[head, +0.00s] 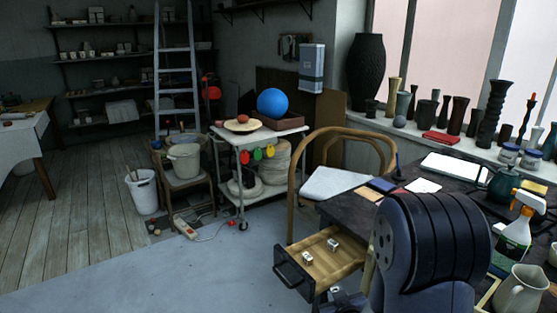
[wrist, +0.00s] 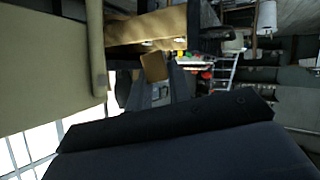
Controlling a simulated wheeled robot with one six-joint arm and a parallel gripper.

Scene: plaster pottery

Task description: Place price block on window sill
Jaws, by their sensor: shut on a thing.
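My gripper (wrist: 153,92) is shut on a small tan block (wrist: 153,67), which looks like the price block; I cannot read any marking on it. In the head view, my gripper (head: 346,300) is low at the bottom edge, just beyond the open drawer's near corner and partly hidden by my arm. The held block cannot be made out there. The pale window sill (head: 472,147) runs below the windows at the right, beyond the dark table and well away from my gripper. Vases and jars line much of it.
An open wooden drawer (head: 325,272) holds two small white blocks. The dark table (head: 350,208) carries papers, a spray bottle (head: 517,232) and a jug (head: 521,291). A red book (head: 441,137) lies on the sill. A bentwood chair (head: 333,183) stands left of the table.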

